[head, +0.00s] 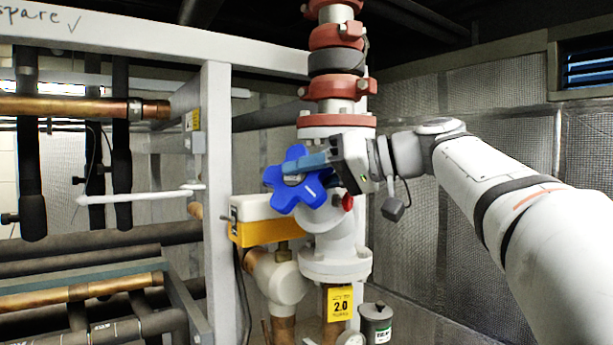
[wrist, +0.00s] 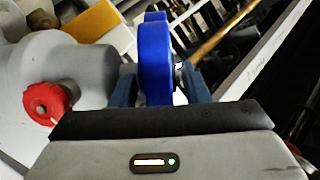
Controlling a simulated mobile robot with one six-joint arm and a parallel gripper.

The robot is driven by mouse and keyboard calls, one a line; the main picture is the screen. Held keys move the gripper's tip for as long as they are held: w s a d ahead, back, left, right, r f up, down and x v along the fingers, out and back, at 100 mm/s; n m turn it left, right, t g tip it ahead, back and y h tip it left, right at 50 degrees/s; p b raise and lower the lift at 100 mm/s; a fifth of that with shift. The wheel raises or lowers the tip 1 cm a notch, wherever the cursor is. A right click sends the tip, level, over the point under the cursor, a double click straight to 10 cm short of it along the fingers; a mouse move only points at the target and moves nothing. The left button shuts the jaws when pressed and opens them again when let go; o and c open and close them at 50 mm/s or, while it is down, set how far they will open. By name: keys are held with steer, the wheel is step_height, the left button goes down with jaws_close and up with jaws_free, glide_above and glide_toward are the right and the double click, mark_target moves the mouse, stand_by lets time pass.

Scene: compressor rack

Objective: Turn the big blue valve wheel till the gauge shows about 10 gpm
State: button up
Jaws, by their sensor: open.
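The big blue valve wheel (head: 298,188) has rounded lobes and sits on the left side of the white valve body (head: 335,240). My gripper (head: 305,163) is at the wheel's upper right, open. In the wrist view the blue wheel (wrist: 157,62) stands edge-on between the two blue fingers of my gripper (wrist: 160,82), one on each side. A narrow gap seems to show on the right; I cannot tell whether either finger touches. I cannot make out a gauge reading in either view.
A small red knob (head: 348,202) sits right of the wheel. A white and yellow box (head: 250,232) is close below left. A yellow 2.0 tag (head: 340,303) hangs below. A white rack post (head: 216,180) stands left, with copper and black pipes beyond.

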steer(key=b+v, duration=0.2)
steer(key=v, duration=0.5)
steer(key=shift+s+d, duration=0.1)
steer(key=shift+d, duration=0.25)
